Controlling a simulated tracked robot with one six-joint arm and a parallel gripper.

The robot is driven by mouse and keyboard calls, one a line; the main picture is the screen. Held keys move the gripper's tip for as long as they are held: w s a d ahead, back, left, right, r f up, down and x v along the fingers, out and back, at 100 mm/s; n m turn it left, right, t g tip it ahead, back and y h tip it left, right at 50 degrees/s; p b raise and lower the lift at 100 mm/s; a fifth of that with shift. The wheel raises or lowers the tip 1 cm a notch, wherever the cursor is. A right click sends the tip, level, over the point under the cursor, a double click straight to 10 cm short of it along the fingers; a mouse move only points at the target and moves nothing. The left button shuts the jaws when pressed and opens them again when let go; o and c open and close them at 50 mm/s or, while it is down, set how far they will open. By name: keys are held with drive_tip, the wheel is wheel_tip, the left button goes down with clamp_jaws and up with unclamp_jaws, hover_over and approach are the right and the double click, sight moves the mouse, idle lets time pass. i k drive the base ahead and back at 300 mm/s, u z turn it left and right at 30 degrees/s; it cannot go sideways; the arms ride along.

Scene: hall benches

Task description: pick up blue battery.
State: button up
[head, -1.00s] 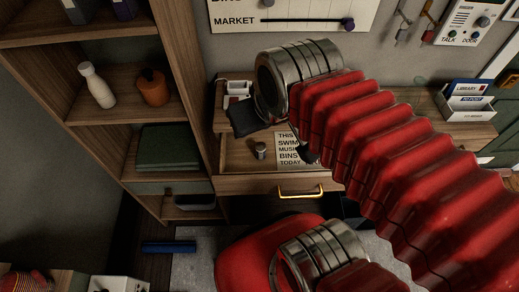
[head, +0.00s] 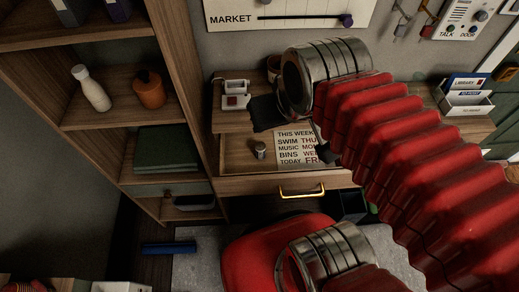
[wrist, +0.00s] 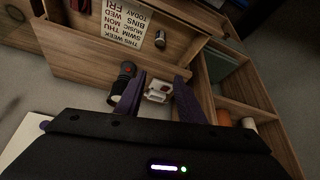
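A small grey cylinder with a paler end (head: 260,151) stands in the open drawer (head: 236,163), left of a paper note. It also shows in the wrist view (wrist: 160,39). It may be a battery, but I cannot make out any blue on it. My gripper (wrist: 158,100) is open, its two dark purple fingers apart and nothing held between them. Beyond the fingers, a white device with a red patch (wrist: 158,88) lies on the desk top. In the head view my arm hides most of the gripper, which is above the desk, apart from the cylinder.
A printed note (head: 295,146) lies in the drawer, which has a yellow handle (head: 302,192). A black torch-like object (wrist: 127,70) is near the left finger in the wrist view. A shelf unit (head: 120,115) stands left. A blue roll (head: 169,248) lies on the floor.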

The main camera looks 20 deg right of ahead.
sight(261, 147)
drive_tip(key=k, duration=0.5)
drive_tip(key=u, duration=0.7)
drive_tip(key=k, duration=0.65)
drive_tip(key=u, duration=0.5)
